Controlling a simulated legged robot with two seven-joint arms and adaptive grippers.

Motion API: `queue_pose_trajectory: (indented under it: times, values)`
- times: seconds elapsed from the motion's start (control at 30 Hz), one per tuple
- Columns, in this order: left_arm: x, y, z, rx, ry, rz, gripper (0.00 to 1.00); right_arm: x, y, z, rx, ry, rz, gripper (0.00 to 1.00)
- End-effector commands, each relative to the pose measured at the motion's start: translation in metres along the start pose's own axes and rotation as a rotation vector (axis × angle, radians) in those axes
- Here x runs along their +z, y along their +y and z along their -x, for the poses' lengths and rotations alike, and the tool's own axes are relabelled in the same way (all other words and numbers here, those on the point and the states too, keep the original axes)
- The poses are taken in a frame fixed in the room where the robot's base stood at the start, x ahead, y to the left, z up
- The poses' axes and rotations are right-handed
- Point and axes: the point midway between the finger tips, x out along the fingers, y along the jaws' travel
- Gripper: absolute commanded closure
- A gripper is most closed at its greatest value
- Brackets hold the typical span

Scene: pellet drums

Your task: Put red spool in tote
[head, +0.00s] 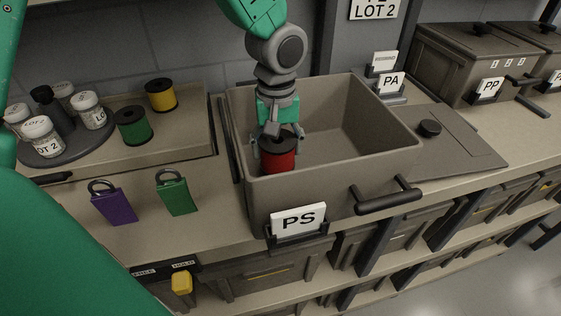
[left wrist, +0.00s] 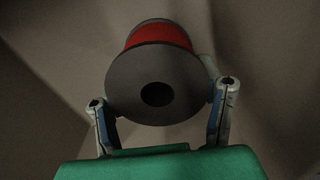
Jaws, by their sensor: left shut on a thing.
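The red spool (head: 279,157) has dark flanges and is inside the open grey tote (head: 335,185), near its left front corner. My left gripper (head: 277,140) reaches down into the tote from above and is shut on the spool. In the left wrist view the spool (left wrist: 158,75) sits between the two fingers of the left gripper (left wrist: 160,110), its dark round flange with a centre hole facing the camera. Whether the spool touches the tote floor cannot be told. My right gripper is not in view.
A green spool (head: 133,126) and a yellow spool (head: 161,95) stand on the raised board at left, beside a round tray (head: 63,150) of jars. A purple padlock (head: 113,203) and a green padlock (head: 176,193) lie on the bench. The tote lid (head: 445,150) lies at right.

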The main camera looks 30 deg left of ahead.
Motion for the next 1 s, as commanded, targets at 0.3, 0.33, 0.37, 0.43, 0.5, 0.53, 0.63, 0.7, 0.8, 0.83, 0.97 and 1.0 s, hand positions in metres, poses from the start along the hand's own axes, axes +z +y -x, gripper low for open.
queue_pose_trajectory:
  times: [0.3, 0.33, 0.37, 0.43, 0.5, 0.53, 0.63, 0.7, 0.8, 0.83, 0.97, 1.0]
  values:
    - [-0.001, -0.003, -0.037, 0.000, -0.003, 0.000, 0.78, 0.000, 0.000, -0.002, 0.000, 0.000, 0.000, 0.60]
    - [-0.001, -0.003, -0.039, 0.001, -0.002, 0.000, 0.78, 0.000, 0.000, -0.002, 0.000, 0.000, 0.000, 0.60]
    - [-0.002, -0.003, -0.041, 0.002, -0.001, 0.000, 0.78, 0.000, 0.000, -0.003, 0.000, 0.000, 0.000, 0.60]
    - [-0.002, -0.002, -0.040, 0.004, 0.000, 0.000, 0.78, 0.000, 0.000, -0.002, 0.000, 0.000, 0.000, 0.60]
    - [-0.002, -0.002, -0.040, 0.003, 0.001, 0.000, 0.78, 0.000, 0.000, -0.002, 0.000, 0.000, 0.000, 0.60]
    - [-0.001, -0.002, -0.040, 0.003, 0.001, 0.000, 0.78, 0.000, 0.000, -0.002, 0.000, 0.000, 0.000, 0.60]
    - [-0.001, -0.002, -0.040, 0.003, 0.000, 0.000, 0.28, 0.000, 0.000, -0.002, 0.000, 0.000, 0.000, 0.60]
    - [-0.001, -0.002, -0.040, 0.002, 0.000, 0.000, 0.17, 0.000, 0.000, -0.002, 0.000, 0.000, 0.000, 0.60]
    - [-0.001, -0.001, -0.040, 0.002, 0.001, 0.000, 0.17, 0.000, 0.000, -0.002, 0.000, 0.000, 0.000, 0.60]
    - [0.000, -0.001, -0.040, 0.001, 0.001, 0.000, 0.17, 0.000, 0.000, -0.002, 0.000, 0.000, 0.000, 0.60]
    - [-0.001, -0.001, -0.038, 0.002, 0.001, 0.000, 0.17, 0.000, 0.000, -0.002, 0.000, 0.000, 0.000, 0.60]
    - [-0.001, -0.001, -0.036, 0.003, 0.001, 0.000, 0.17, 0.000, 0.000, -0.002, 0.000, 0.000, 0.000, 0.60]
